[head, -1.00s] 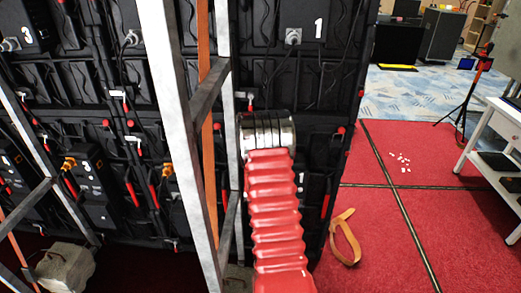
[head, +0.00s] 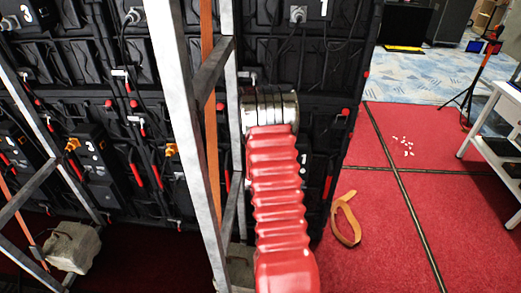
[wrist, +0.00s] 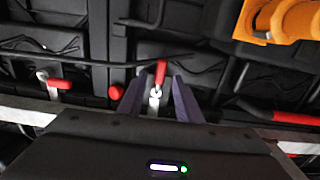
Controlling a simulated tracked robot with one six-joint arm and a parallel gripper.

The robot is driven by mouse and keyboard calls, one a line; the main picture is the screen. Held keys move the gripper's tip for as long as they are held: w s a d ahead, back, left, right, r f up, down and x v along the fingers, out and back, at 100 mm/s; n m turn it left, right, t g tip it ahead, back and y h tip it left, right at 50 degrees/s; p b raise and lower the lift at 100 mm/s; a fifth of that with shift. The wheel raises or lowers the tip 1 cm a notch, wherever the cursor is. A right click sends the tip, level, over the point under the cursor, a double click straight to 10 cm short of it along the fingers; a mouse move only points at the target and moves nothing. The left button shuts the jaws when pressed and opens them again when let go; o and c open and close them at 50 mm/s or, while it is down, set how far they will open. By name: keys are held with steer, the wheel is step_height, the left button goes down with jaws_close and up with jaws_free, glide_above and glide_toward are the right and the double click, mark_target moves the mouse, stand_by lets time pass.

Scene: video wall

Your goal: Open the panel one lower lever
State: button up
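Panel one (head: 285,60) is the black wall section on the right, marked with a white 1. In the wrist view, a lever with a red handle (wrist: 161,72) and a silver shank stands nearly upright on the black panel. My gripper (wrist: 154,90) is open, with its dark fingers on either side of this lever. I cannot tell whether either finger touches it. In the head view, my red arm hides the gripper and the lever.
A metal frame post (head: 185,130) with an orange strap stands left of my arm. In the wrist view, another red-handled lever (wrist: 60,84) is at left and an orange part (wrist: 285,20) at upper right. Red carpet (head: 400,235) is open at right, near a white table (head: 492,140).

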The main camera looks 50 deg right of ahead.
steer(key=v, duration=1)
steer(key=shift+a, duration=0.25)
steer(key=shift+s+f, duration=0.1)
steer(key=shift+s, duration=0.1)
